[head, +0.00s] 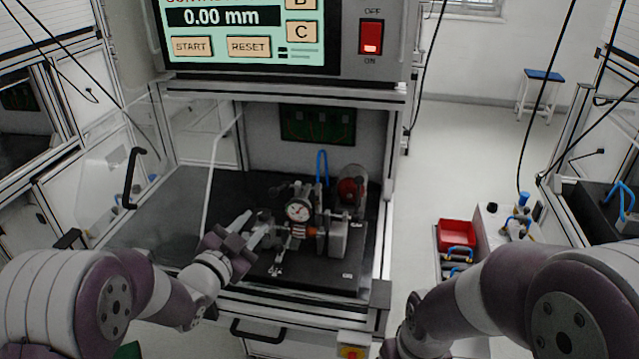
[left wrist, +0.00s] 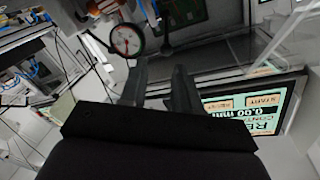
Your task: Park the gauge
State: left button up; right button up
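The gauge (head: 298,210) is a round dial with a white face and a red mark, standing upright on the test fixture inside the open bay. In the left wrist view its dial (left wrist: 127,40) shows just beyond the fingertips, toward the left finger. My left gripper (head: 257,228) is just left of the gauge. In the left wrist view the two fingers (left wrist: 160,78) are apart with nothing between them. My right arm comes in at the lower right, but its gripper is out of view.
The fixture's dark base plate (head: 335,272) carries a motor-like part with red (head: 352,188) behind the gauge. The control panel (head: 250,30) reading 0.00 mm overhangs the bay. The bay floor to the left is clear. A red bin (head: 457,234) stands at right.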

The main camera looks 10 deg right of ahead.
aim_at(271, 195)
pick_arm(q)
jog(key=x, duration=0.3)
jog(key=r+p+x, duration=0.1)
jog(key=x, duration=0.5)
jog(key=shift+w+a+r, duration=0.1)
jog(key=shift+a+r, duration=0.05)
jog(key=shift+a, duration=0.1)
jog(key=shift+w+d+r+p, duration=0.1)
jog(key=shift+w+d+p, duration=0.1)
jog(key=shift+w+p, duration=0.25)
jog(key=shift+w+d, duration=0.35)
jog(key=shift+w, duration=0.25)
jog(key=shift+s+a, duration=0.1)
jog(key=shift+c, duration=0.9)
grip_shut()
pick_arm(e)
jog(key=shift+s+a+r, duration=0.25)
jog(key=shift+a+r, duration=0.05)
jog(key=shift+r, duration=0.3)
jog(key=shift+s+a+r, duration=0.2)
jog(key=shift+a+r, duration=0.1)
jog(key=shift+r, duration=0.25)
